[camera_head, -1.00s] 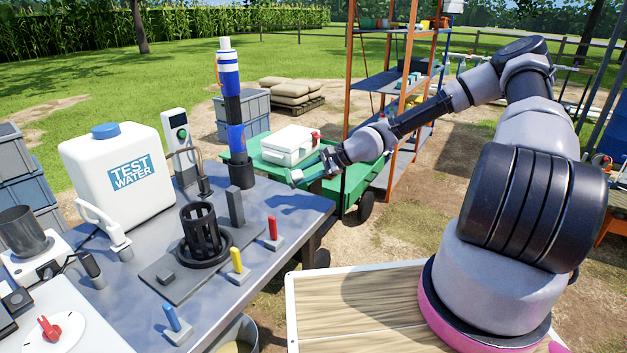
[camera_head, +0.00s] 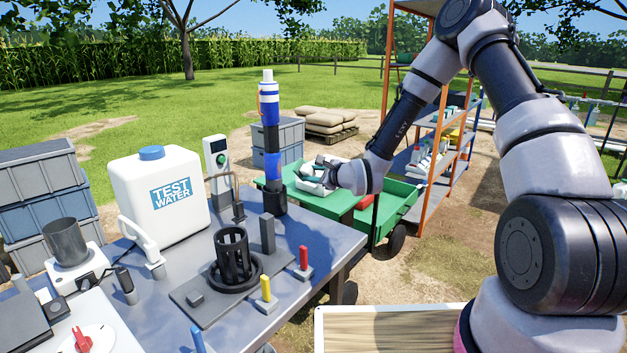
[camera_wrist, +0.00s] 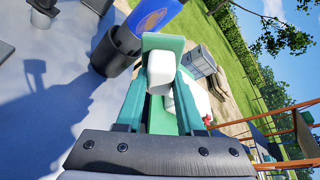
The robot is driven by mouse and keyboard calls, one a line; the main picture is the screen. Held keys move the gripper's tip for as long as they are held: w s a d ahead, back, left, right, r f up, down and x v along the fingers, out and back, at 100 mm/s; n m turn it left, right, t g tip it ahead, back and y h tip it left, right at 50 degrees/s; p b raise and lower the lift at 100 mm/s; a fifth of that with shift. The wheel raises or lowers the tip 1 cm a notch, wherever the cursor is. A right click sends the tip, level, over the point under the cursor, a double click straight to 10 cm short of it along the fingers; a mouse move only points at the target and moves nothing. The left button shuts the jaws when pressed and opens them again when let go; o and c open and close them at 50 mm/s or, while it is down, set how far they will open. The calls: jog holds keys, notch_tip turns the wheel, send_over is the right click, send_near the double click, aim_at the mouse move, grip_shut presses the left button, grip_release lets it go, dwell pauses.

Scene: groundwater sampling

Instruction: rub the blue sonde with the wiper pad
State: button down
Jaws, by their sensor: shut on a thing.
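In the head view, my gripper (camera_head: 322,168) is to the right of the sonde's lower part. The wrist view shows the pad near the holder and blue body; whether they touch is unclear.
A green cart (camera_head: 396,207) with a white case stands behind the table, and an orange-framed shelf (camera_head: 424,165) is at right. On the table (camera_head: 318,238) are a test-water jug (camera_head: 158,190), a black cage (camera_head: 233,258) and coloured pegs.

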jog(key=shift+w+a, duration=0.9)
jog(key=shift+a, duration=0.25)
jog(key=shift+w+a, duration=0.85)
jog(key=shift+a, duration=0.25)
jog(key=shift+w+a, duration=0.75)
jog(key=shift+a, duration=0.25)
jog(key=shift+s+a, duration=0.6)
jog(key=shift+s, duration=0.25)
jog(key=shift+s+a, duration=0.55)
jog(key=shift+s, duration=0.25)
jog(key=shift+w, duration=0.1)
